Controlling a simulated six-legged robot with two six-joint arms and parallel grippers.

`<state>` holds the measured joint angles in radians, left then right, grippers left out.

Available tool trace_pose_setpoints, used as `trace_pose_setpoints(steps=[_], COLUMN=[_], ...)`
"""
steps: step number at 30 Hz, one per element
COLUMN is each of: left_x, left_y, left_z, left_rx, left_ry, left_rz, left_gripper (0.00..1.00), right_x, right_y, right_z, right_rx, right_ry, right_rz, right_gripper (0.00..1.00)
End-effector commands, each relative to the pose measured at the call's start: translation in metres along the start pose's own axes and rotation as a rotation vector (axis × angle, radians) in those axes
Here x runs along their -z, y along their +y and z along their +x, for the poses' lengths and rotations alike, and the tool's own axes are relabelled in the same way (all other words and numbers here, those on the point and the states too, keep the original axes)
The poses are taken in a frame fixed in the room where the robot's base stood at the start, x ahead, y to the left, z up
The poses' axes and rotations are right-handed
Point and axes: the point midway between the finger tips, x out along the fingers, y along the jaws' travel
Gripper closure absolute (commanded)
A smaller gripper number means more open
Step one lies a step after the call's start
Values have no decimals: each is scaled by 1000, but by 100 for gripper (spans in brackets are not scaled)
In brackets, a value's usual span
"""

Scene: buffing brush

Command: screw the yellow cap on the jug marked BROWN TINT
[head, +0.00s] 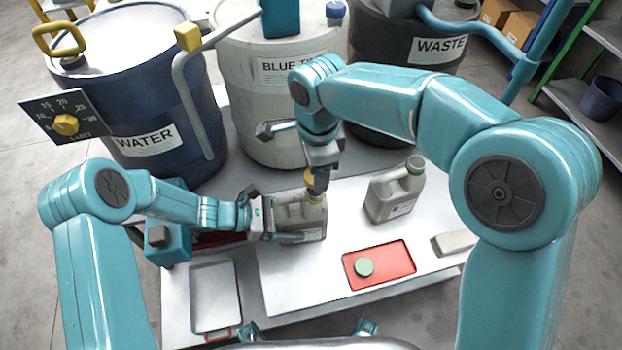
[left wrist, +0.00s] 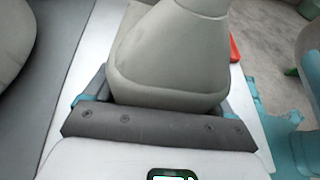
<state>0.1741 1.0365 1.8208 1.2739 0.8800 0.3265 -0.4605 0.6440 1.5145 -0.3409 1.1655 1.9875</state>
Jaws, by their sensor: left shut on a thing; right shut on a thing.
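A grey-beige jug (head: 303,218) stands on the white bench top at the middle. My left gripper (head: 272,220) is shut on its body from the left. In the left wrist view the jug (left wrist: 170,65) fills the space between the fingers; its label cannot be read. The yellow cap (head: 309,178) is at the jug's top. My right gripper (head: 318,183) points down from above and is shut on the cap. Its fingers partly hide the cap and the neck, so I cannot tell how the cap sits.
A green cap (head: 364,267) lies in a red tray (head: 385,281) in front. A pale block (head: 455,243) lies at right, an empty grey tray (head: 214,290) at left. Large drums (head: 160,105) stand behind.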

Motion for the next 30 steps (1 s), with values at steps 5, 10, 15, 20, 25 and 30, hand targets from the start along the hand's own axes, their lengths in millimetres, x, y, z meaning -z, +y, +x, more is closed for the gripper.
trace_pose_setpoints(steps=[5, 10, 15, 20, 25, 30], left_x=[0, 0, 0, 0, -1, -1], left_y=[0, 0, 0, 0, 0, 0], left_z=[0, 0, 0, 0, 0, 0], left_rx=[-1, -1, -1, -1, -1, -1], left_ry=[0, 0, -1, -1, -1, -1], left_rz=[0, 0, 0, 0, 0, 0], left_gripper=[70, 70, 70, 70, 70, 70], right_x=[0, 0, 0, 0, 0, 0], right_y=[0, 0, 0, 0, 0, 0], right_z=[15, 15, 15, 16, 24, 32], right_rx=[0, 0, 0, 0, -2, -1], right_ry=[0, 0, 0, 0, 0, -1], right_rz=[-1, -1, -1, -1, 0, 1], right_gripper=[79, 79, 79, 79, 79, 79])
